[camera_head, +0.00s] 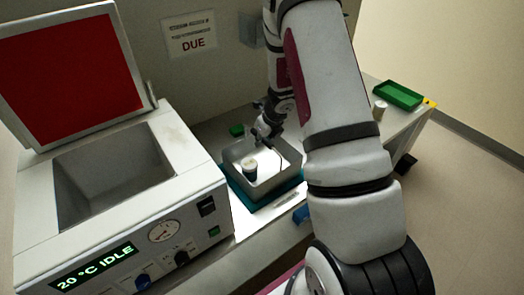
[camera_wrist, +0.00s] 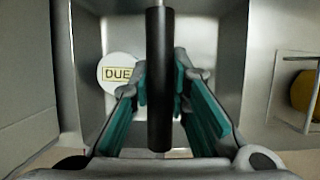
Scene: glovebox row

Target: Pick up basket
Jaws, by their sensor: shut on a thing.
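The basket (camera_head: 285,184) is a grey metal open-topped box on a teal mat, in the middle of the head view. A jar (camera_head: 249,168) with a pale lid stands inside it; in the wrist view the lid (camera_wrist: 118,72) reads "DUE". My gripper (camera_head: 268,140) is over the basket's back part, partly hidden by shadow and my arm. In the wrist view, a black bar-like handle (camera_wrist: 160,80) runs between the teal pads of my gripper (camera_wrist: 161,88), which is shut on it. The basket's grey walls (camera_wrist: 82,60) lie below. Whether the basket is lifted I cannot tell.
An instrument (camera_head: 180,205) with an open red lid (camera_head: 70,75) and an empty well stands on the left; its display reads "20 °C IDLE". A green tray (camera_head: 398,95) and a small white cylinder (camera_head: 379,110) are at the right. A "DUE" sign (camera_head: 190,35) is on the wall.

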